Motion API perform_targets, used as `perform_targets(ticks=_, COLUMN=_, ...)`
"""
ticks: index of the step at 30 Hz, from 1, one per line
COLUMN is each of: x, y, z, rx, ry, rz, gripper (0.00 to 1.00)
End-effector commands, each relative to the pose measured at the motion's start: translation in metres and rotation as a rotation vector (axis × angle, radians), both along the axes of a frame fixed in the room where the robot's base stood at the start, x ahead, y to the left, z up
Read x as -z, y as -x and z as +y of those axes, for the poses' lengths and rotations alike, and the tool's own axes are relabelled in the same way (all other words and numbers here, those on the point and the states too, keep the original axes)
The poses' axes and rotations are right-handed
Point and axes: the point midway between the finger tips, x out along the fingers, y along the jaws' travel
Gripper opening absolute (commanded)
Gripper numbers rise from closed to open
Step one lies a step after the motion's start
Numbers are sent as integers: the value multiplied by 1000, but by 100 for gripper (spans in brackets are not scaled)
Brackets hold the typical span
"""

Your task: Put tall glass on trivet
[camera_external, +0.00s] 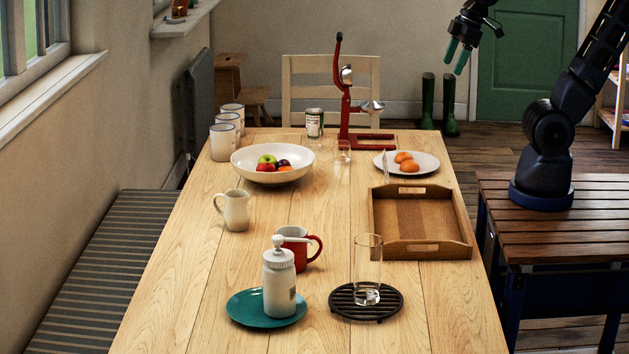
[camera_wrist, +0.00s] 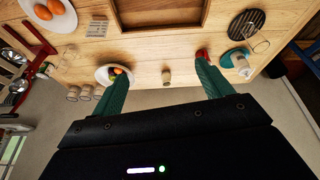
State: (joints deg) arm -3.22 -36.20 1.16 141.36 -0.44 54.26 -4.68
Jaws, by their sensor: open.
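The tall glass (camera_external: 368,258) is clear and stands upright on the round black slatted trivet (camera_external: 391,303), near the front right of the table. In the wrist view the trivet (camera_wrist: 243,20) is at the upper right, with the faint outline of the glass (camera_wrist: 261,46) at its edge. My gripper (camera_external: 457,58) is open and empty, with green fingers. It is high above the far right of the table, well away from the glass and trivet. In the wrist view my gripper's fingers (camera_wrist: 161,68) are spread wide with nothing held between them.
A teal plate (camera_external: 241,309) with a white pump bottle (camera_external: 279,285) stands left of the trivet. A red mug (camera_external: 296,248) is behind them. A wooden tray (camera_external: 463,226) lies behind the trivet.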

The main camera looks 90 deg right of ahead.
Motion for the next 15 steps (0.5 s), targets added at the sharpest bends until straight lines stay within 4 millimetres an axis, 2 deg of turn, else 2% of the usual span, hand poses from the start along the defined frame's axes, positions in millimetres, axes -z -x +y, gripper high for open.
perform_targets(ticks=3, x=4, y=23, z=-12, rx=78, ry=-25, rz=-23, gripper=78)
perform_targets(ticks=6, x=6, y=35, z=-18, rx=122, ry=-40, rz=-34, gripper=78)
perform_targets(ticks=15, x=9, y=42, z=-21, rx=151, ry=-51, rz=-40, gripper=78)
